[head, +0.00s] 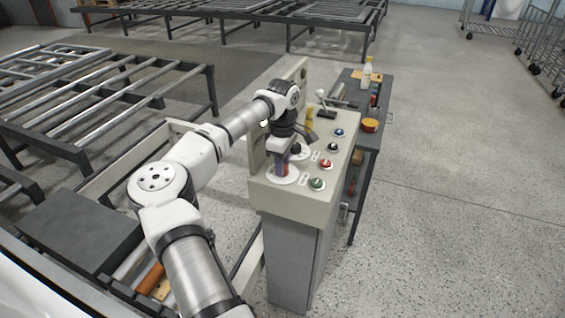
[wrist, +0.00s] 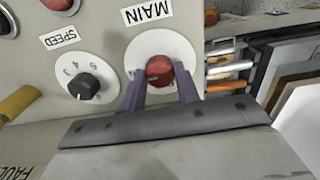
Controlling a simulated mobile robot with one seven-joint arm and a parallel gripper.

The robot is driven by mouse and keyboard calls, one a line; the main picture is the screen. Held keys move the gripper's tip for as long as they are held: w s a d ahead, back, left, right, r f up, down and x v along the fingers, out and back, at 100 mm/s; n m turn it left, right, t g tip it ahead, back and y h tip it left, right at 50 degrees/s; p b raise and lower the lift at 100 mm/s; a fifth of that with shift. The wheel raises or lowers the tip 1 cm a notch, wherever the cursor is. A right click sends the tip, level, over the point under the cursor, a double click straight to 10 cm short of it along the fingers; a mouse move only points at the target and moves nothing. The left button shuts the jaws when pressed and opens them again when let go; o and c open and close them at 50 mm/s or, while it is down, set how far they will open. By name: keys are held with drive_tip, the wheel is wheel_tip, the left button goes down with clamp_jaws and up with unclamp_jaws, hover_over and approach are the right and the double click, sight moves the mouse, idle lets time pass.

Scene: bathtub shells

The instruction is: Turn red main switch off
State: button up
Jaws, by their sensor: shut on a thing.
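The red main switch (wrist: 159,70) is a round red knob on a white disc, below the label MAIN (wrist: 147,11) in the wrist view. My gripper (wrist: 160,84) has its two purple fingers on either side of the knob and is shut on it. In the head view my gripper (head: 282,166) reaches down to the front left corner of the control panel (head: 328,197). The white disc (head: 283,179) shows around the fingers there, and the knob itself is mostly hidden.
A black SPEED dial (wrist: 84,87) sits beside the main switch. Green (head: 317,183), red (head: 326,164) and other buttons line the panel's right side. A dark cart (head: 371,140) with a bottle (head: 367,73) stands behind.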

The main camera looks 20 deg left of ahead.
drive_tip(key=shift+n, duration=0.3)
drive_tip(key=n+b, duration=0.2)
drive_tip(key=n, duration=0.2)
drive_tip(key=n+b, duration=0.1)
drive_tip(key=n, duration=0.3)
drive_tip(key=shift+n+b, duration=0.3)
drive_tip(key=n+b, duration=0.1)
drive_tip(key=n, duration=0.3)
drive_tip(key=n+b, duration=0.1)
drive_tip(key=n, duration=0.3)
drive_tip(key=shift+n, duration=0.4)
drive_tip(key=o, duration=1)
